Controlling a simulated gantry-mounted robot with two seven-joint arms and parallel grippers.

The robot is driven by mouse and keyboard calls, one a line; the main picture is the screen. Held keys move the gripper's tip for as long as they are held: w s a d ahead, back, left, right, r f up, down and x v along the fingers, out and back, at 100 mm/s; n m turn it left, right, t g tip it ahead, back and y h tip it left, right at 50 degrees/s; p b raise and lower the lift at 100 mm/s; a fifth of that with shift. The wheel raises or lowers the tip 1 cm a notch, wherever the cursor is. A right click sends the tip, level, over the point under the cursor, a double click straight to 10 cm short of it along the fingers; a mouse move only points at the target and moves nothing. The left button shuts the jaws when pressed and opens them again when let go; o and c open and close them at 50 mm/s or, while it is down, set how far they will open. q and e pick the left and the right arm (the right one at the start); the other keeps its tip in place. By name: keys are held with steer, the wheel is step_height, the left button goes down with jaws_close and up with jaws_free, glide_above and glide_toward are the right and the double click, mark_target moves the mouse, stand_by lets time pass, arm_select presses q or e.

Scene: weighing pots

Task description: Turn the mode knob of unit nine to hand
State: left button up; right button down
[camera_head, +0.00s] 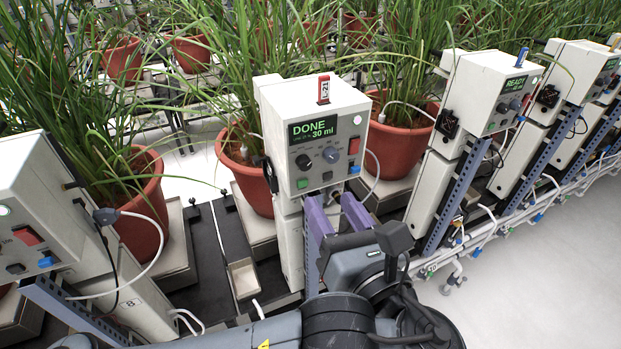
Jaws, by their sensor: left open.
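The control unit (316,140) in the middle is a white box on a post, with a lit green screen (313,129) reading DONE and 30 ml. Its front has a black knob (303,162) on the left and a grey knob (330,155) with a light pointer mark. I cannot read the knob labels, and no unit number shows on it. The unit to its left carries an 8 (127,303). My left gripper (336,206) has purple fingers, spread apart and empty, in front of the post just below the control box. My right gripper is out of view.
A red tag (323,89) stands on top. Potted grasses (246,182) crowd behind. Another unit (489,92) reads READY at right. Open floor (540,290) lies at lower right.

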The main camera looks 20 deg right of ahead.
mark_target(306, 166)
arm_select(q)
steer(key=w+b, duration=0.1)
steer(key=w, duration=0.8)
jaws_close()
steer(key=shift+b, duration=0.35)
